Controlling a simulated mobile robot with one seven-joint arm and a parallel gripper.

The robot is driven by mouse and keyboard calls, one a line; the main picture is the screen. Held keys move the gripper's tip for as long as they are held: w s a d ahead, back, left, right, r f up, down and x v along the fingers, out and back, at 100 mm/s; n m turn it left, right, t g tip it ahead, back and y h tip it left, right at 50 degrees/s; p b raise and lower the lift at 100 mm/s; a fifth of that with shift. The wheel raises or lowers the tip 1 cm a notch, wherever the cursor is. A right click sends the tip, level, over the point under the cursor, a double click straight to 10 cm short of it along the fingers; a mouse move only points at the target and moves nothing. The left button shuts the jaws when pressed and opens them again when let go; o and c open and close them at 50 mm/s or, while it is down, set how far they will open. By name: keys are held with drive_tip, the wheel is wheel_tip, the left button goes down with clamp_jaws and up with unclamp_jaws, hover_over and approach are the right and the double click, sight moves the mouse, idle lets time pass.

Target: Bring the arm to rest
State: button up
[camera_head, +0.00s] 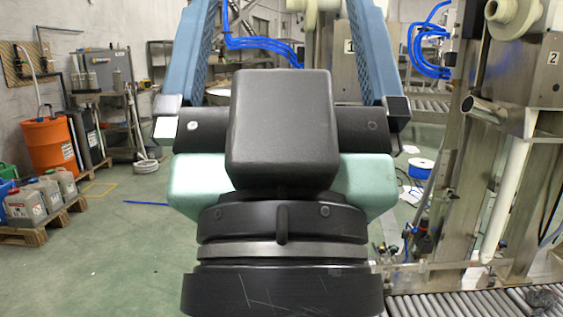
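My gripper (284,30) fills the middle of the head view, seen from behind. It has a black housing, a pale green body and a round black wrist below. Two blue ribbed fingers rise from the ends of a dark crossbar, wide apart. The top edge of the picture cuts off their tips. I see nothing between the visible parts of the fingers but the background, so the gripper looks open and empty. The rest of my arm is out of view.
At left are an orange drum (50,146), grey canisters (25,207) on a wooden pallet (30,236) and a shelf of equipment (103,79). Steel machinery (522,85) and a roller conveyor (470,303) stand at right. Green floor (110,265) is open at lower left.

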wheel_tip(320, 180, up, 29)
drive_tip(key=p, duration=2.6)
drive_tip(key=shift+p, duration=0.3)
